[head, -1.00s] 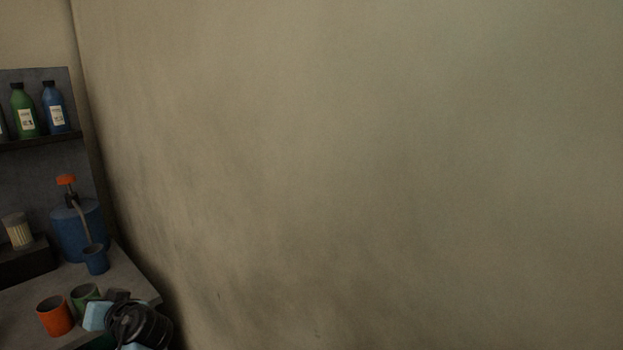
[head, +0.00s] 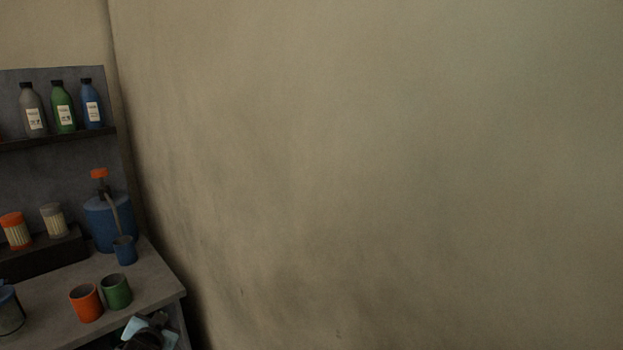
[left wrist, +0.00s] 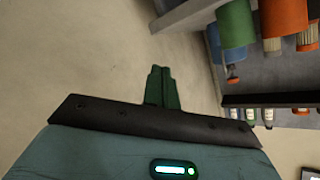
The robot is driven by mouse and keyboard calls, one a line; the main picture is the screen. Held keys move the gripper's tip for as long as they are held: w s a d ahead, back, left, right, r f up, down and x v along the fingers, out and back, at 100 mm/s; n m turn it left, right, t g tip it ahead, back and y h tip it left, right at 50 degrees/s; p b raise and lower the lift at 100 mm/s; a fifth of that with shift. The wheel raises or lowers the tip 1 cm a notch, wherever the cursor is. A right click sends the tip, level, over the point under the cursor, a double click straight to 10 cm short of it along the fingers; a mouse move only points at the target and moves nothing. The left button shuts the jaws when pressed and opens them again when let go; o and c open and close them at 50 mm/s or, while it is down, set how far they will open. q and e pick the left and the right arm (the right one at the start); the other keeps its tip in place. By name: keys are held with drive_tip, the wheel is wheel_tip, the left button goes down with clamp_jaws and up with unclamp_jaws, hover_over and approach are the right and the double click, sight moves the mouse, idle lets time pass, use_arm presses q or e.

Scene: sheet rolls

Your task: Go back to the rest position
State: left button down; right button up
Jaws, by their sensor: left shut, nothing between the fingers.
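My left gripper (left wrist: 162,88) shows in the left wrist view with its two dark green fingers together and nothing between them. It is apart from the bench and its cups, with plain wall or floor behind it. In the head view a light blue and black part of my arm (head: 148,332) shows at the bottom left, just in front of the bench edge; the fingers cannot be made out there. My right gripper is in neither view.
The grey bench (head: 152,283) at the left holds an orange cup (head: 86,304), a green cup (head: 116,292), a small blue cup (head: 125,251) and a blue pump can (head: 101,224). Bottles (head: 63,108) stand on the shelf above. A bare wall (head: 400,170) fills the right.

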use_arm(q)
drive_tip(key=w+d+r+t+h, duration=0.2)
drive_tip(key=d+h, duration=0.1)
drive_tip(key=d, duration=0.1)
drive_tip(key=s+d+f+g+h, duration=0.1)
drive_tip(key=s+d+f, duration=0.4)
drive_tip(key=s+f, duration=0.35)
drive_tip(key=s+d+f+g+h, duration=0.1)
drive_tip(key=s+d+f+g, duration=0.1)
drive_tip(key=s+d+f, duration=0.45)
drive_tip(key=s+d+f+g, duration=0.1)
drive_tip(key=s+d, duration=0.1)
drive_tip(key=s, duration=0.8)
drive_tip(key=s+d+f+g+h, duration=0.1)
drive_tip(key=s+d+f, duration=0.1)
drive_tip(key=s, duration=0.8)
drive_tip(key=s+d+f+g, duration=0.1)
drive_tip(key=s+d+f, duration=0.1)
drive_tip(key=s, duration=0.9)
drive_tip(key=shift+d+n+h, duration=0.3)
drive_tip(key=shift+d+h, duration=0.1)
drive_tip(key=shift+d, duration=0.2)
drive_tip(key=shift+f, duration=0.1)
